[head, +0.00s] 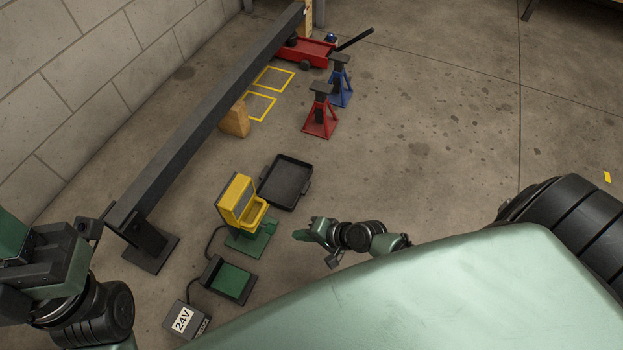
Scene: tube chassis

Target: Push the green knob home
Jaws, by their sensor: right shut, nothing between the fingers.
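I cannot make out a green knob as such. The green parts I see are the base plate (254,240) under a yellow box-like device (238,196) and a flat green pad (232,281) on a dark foot-pedal-like unit. My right gripper (302,234) is shut and empty, to the right of the yellow device and apart from it in the picture. My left gripper (92,226) is at the lower left, beside the near end of the dark beam; its finger opening is not clear.
A long dark beam (205,115) on stands runs along the block wall. A black tray (287,182) lies behind the yellow device. A grey 24V box (186,320) is cabled to the pedal. Red (320,115) and blue (341,83) stands and a red jack (305,52) are farther off.

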